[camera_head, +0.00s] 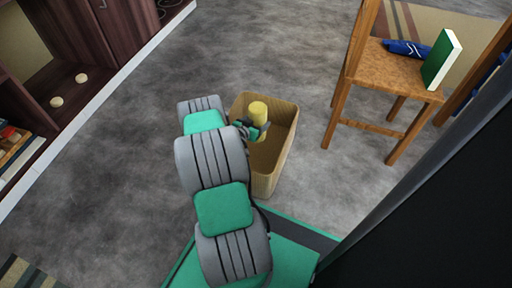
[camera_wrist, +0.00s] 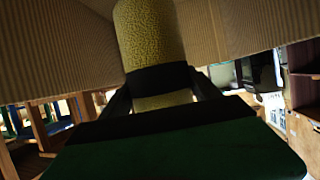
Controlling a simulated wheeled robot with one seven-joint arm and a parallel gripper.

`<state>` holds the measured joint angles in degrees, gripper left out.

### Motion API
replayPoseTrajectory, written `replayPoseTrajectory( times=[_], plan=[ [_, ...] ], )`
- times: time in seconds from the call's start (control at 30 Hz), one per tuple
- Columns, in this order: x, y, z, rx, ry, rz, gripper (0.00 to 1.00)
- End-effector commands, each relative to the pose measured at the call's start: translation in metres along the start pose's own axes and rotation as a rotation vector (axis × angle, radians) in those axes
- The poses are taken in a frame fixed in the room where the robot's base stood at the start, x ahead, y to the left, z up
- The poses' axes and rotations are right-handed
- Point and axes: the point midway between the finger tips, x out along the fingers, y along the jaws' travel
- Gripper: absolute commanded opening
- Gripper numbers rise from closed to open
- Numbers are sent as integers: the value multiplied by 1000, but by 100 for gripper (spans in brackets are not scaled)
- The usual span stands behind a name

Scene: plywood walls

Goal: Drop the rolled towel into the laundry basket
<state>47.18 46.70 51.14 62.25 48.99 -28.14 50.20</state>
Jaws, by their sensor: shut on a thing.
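The rolled towel (camera_head: 258,110) is a short yellow cylinder. It also shows large in the wrist view (camera_wrist: 149,40). My gripper (camera_head: 256,131) is shut on the towel, with a finger on each side of it in the wrist view. The laundry basket (camera_head: 283,150) is a tan, ribbed, open box on the floor. In the head view the towel and gripper appear over the left part of its opening. The basket's ribbed wall (camera_wrist: 60,60) fills the upper part of the wrist view around the towel. My arm hides the basket's left side in the head view.
A wooden chair (camera_head: 395,78) with a green book (camera_head: 441,60) and a blue item (camera_head: 408,49) on its seat stands right of the basket. Dark wooden shelving (camera_head: 85,50) lines the left. The grey floor between shelving and basket is clear.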

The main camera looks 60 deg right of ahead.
Motion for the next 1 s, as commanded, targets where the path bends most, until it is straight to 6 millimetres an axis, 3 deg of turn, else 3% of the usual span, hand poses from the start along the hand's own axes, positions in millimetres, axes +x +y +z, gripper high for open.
replayPoseTrajectory(
  times=[0.17, 0.2, 0.4, 0.5, 0.77, 1.0],
  plan=[
    [0, -1, -2, 1, 3, -1, 20],
    [0, -1, -2, 1, 2, -1, 73],
    [0, -1, -2, 1, 2, -1, 89],
    [0, -1, -2, 0, 1, -1, 97],
    [-3, -1, -1, -1, -1, -1, 97],
    [-45, -3, -6, -3, 0, -5, 97]
  ],
)
